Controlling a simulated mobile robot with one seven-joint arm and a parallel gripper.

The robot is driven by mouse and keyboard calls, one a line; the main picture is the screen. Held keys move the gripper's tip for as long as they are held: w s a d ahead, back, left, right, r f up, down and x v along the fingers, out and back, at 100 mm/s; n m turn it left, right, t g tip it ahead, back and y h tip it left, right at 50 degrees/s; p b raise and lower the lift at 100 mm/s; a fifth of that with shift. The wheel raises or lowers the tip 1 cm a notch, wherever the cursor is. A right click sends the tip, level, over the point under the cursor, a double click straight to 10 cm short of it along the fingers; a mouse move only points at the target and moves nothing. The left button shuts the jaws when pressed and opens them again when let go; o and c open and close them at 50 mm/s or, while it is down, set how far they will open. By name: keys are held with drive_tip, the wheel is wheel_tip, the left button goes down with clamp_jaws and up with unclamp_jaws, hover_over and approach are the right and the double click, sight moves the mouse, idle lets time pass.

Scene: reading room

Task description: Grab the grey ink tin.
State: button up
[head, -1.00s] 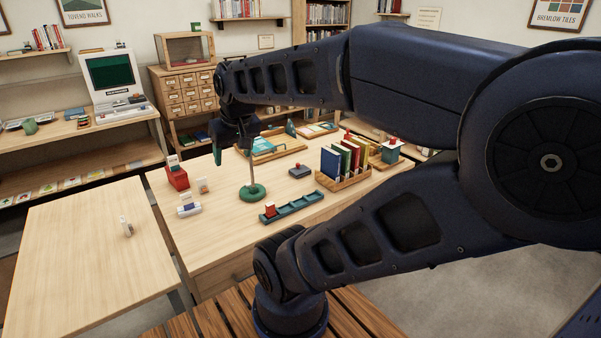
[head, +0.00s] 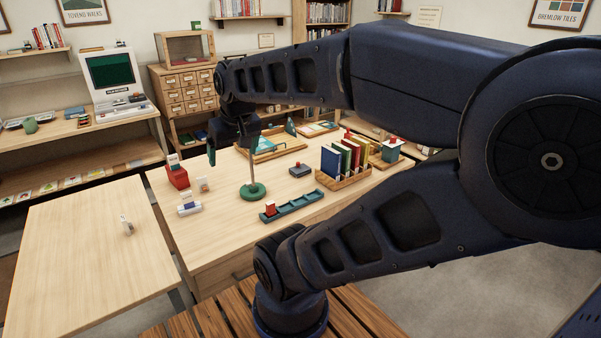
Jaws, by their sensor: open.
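The upright rod of a green round-based stand (head: 252,190) shows just below the gripper. I cannot tell how near the rod is to the fingers.
A rack of coloured books (head: 345,178) stands right of the tin. A teal tray (head: 292,207) lies in front, wooden trays (head: 268,150) behind. A red box (head: 177,175) and small white items (head: 188,205) stand left. The side table (head: 80,250) is mostly bare.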

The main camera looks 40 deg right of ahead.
wheel_tip(320, 180, up, 6)
drive_tip(key=w+d+r+m+g, duration=0.1)
drive_tip(key=w+d+r+m, duration=0.15)
drive_tip(key=w+d, duration=0.45)
drive_tip(key=w+d+r+m, duration=0.2)
drive_tip(key=w+d+m, duration=0.25)
drive_tip(key=w, duration=0.35)
drive_tip(key=m+g+h, duration=0.4)
drive_tip(key=m, duration=0.7)
hover_over(300, 168)
drive_tip(key=a, duration=0.2)
drive_tip(key=f, duration=4.4)
drive_tip(key=shift+s+a, duration=0.1)
drive_tip(key=shift+s, duration=0.2)
drive_tip(key=shift+w+x, duration=0.15)
drive_tip(key=shift+x, duration=1.2)
drive_tip(key=shift+w+x, duration=0.15)
drive_tip(key=shift+x, duration=1.2)
drive_tip(key=shift+a, duration=0.15)
drive_tip(key=c, duration=1.4)
